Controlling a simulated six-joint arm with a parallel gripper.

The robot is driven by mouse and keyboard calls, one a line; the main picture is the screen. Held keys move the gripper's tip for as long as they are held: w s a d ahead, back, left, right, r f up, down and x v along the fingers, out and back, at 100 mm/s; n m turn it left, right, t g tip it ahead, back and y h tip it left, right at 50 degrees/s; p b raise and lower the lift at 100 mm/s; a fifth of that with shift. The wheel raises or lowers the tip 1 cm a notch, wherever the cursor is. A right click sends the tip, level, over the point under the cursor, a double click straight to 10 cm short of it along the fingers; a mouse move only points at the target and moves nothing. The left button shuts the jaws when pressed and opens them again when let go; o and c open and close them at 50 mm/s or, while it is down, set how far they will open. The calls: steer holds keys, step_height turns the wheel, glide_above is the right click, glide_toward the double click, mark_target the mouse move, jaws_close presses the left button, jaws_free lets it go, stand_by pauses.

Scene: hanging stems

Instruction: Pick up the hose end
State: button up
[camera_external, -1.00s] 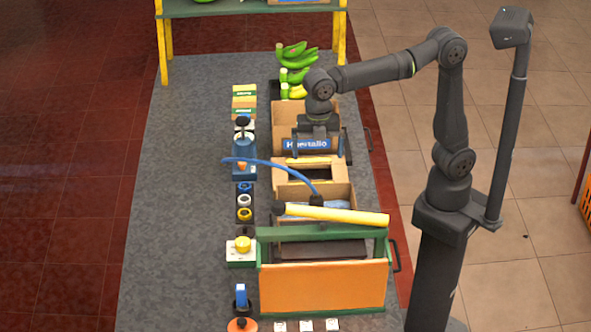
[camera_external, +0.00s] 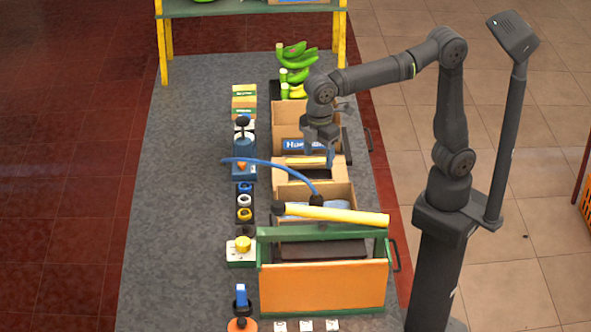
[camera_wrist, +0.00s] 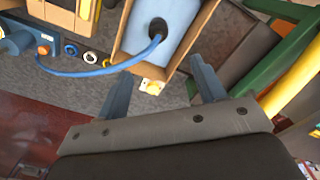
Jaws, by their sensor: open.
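A thin blue hose (camera_external: 268,162) rises from a black round fitting (camera_external: 316,200) at a cardboard box and arches left. Its free end (camera_external: 226,160) hangs beside the blue device in the row of parts. In the wrist view the hose (camera_wrist: 100,72) runs from the black fitting (camera_wrist: 158,26) to its end (camera_wrist: 40,63) at the left. My gripper (camera_external: 319,160) points down over the cardboard boxes, right of and apart from the hose end. In the wrist view its two fingers (camera_wrist: 162,72) are spread, with nothing between them.
A blue device (camera_external: 243,165) and ring parts (camera_external: 244,200) stand near the hose end. An orange and green crate (camera_external: 324,287) with a thick yellow bar (camera_external: 333,215) stands in front. Green bananas (camera_external: 295,65) are behind. The grey mat (camera_external: 185,190) at left is clear.

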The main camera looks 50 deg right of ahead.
steer(key=m, duration=0.5)
glide_toward(317, 198)
steer(key=f, duration=0.5)
steer(key=shift+s+f, duration=0.2)
steer(key=shift+f, duration=0.2)
steer(key=shift+w+f, duration=0.15)
steer(key=shift+f, duration=1.35)
steer(key=shift+w+f, duration=0.15)
steer(key=shift+f, duration=1.35)
steer(key=shift+c, duration=0.2)
steer(key=c, duration=1.2)
steer(key=shift+o, duration=0.2)
steer(key=shift+r, duration=0.2)
